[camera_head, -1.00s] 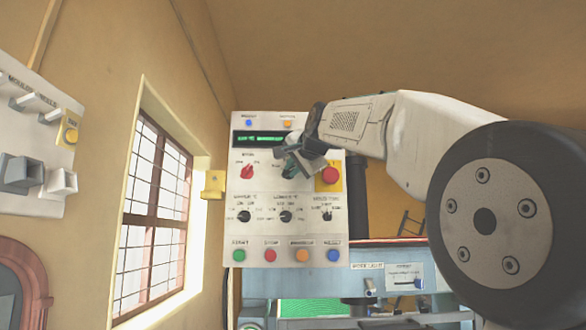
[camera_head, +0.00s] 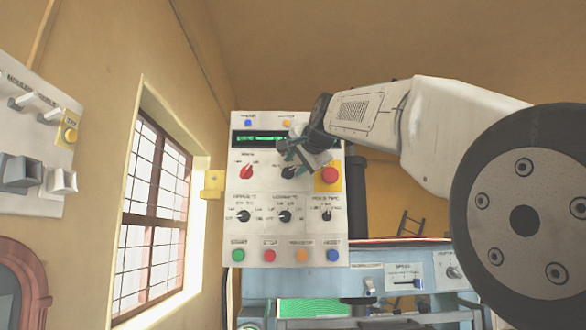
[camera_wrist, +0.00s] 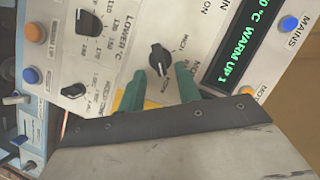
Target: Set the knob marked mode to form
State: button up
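The black mode knob (camera_head: 288,173) is in the upper middle of the white control panel, right of a red knob (camera_head: 247,171). In the wrist view the mode knob (camera_wrist: 160,58) shows fully. Its narrow end seems to point down, towards a small label that looks like "form", though the print is hard to read. My gripper (camera_wrist: 160,82) is open, with its two green fingers apart and nothing between them. The fingertips sit just below the knob in that view and look clear of it. In the head view my gripper (camera_head: 293,157) is just above the knob.
A red stop button (camera_head: 329,175) on a yellow plate is close to the right of my gripper. The lit display (camera_head: 260,138) is above. Smaller black knobs and coloured buttons fill the lower panel. A yellow box (camera_head: 212,184) is at its left edge.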

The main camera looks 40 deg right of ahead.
jog(key=v, duration=0.5)
dwell(0.3)
